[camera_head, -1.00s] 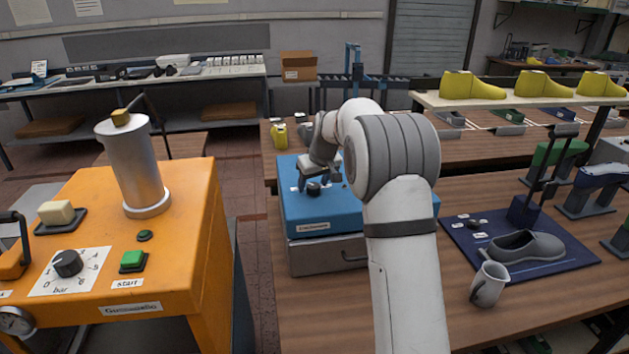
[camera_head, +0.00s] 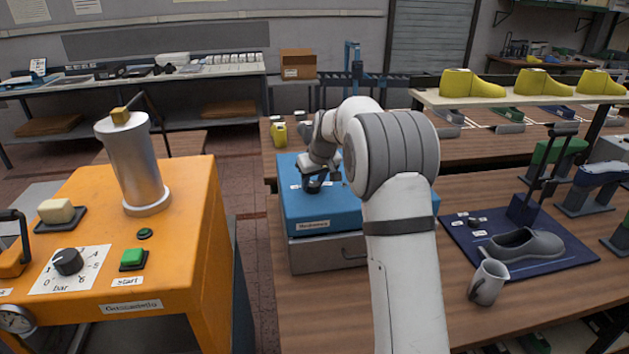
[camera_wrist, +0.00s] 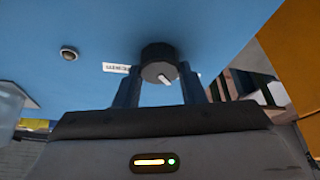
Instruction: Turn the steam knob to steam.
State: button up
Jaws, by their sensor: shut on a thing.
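The steam knob (camera_wrist: 159,62) is a dark round knob with a white pointer mark, standing on top of the blue machine (camera_head: 318,213). In the wrist view it sits between the two fingers of my gripper (camera_wrist: 160,90), which is shut on it. The mark slants slightly and lies near the knob's lower middle. A white label (camera_wrist: 116,68) shows left of the knob; its print is too small to read. A finger partly hides a pale patch to the right. In the head view, my gripper (camera_head: 314,183) is down at the blue machine's top and largely covers the knob.
An orange machine (camera_head: 190,245) with a dial and green button stands at left. A small round fitting (camera_wrist: 69,54) is on the blue top.

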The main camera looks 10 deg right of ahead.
jog(key=shift+m, duration=0.3)
jog(key=m+h+b, duration=0.1)
jog(key=m+h, duration=0.1)
jog(key=m, duration=0.2)
jog(key=shift+m, duration=0.3)
jog(key=m, duration=0.2)
jog(key=m+h+b, duration=0.1)
jog(key=m, duration=0.1)
jog(key=shift+a+m+h+b, duration=0.1)
jog(key=shift+m+h+b, duration=0.2)
jog(key=m+g+h, duration=0.1)
jog(key=m, duration=0.3)
jog(key=shift+w, duration=0.1)
jog(key=shift+m+g+h, duration=0.6)
jog(key=shift+m+g, duration=0.3)
jog(key=shift+m, duration=1.1)
jog(key=o, duration=1)
